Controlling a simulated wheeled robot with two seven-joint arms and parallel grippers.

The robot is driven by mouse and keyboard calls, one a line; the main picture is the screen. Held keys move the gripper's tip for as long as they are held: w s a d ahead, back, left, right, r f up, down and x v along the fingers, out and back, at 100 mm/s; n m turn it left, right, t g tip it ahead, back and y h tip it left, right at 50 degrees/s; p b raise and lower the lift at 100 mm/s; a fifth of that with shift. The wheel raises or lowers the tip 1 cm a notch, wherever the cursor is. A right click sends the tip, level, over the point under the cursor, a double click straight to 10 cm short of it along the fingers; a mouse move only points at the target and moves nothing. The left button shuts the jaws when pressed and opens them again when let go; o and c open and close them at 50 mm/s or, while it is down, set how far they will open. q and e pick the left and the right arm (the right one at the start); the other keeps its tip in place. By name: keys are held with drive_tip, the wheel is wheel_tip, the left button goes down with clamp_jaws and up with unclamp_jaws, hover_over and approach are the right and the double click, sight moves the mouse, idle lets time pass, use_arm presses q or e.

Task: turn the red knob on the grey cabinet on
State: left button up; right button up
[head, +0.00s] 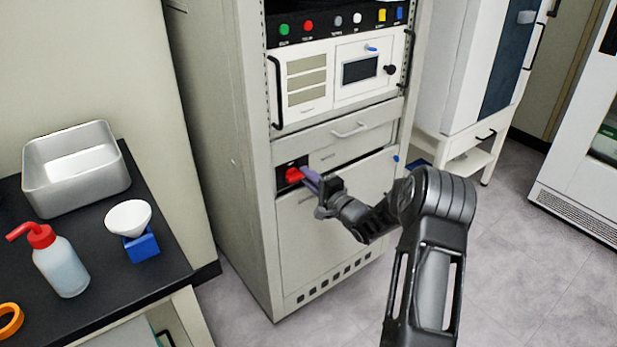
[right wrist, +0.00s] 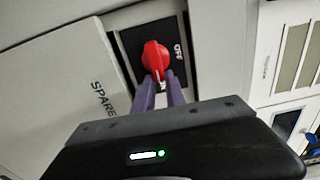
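The red knob (head: 293,175) is on a black plate low on the grey cabinet (head: 250,200), under a drawer. In the right wrist view the red knob (right wrist: 155,57) shows close up on its black plate (right wrist: 126,60), with an "OFF" label beside it. My right gripper (head: 309,177) is at the knob. Its two purple fingers (right wrist: 160,82) are close together, with the narrow lower end of the knob between their tips. The fingertips partly hide that end, so the exact contact is hard to see. My left gripper is not in view.
A black-topped bench at the left holds a metal tray (head: 75,189), a wash bottle (head: 61,266) and a funnel on a blue stand (head: 141,247). A drawer handle (head: 348,131) sticks out above the knob. Floor is clear in front of the cabinet.

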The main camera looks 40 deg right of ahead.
drive_tip(key=o, duration=0.4)
drive_tip(key=shift+w+a, duration=0.15)
drive_tip(key=shift+a, duration=0.3)
drive_tip(key=shift+d, duration=0.15)
drive_tip(key=s, duration=0.7)
drive_tip(key=shift+s+p, duration=0.35)
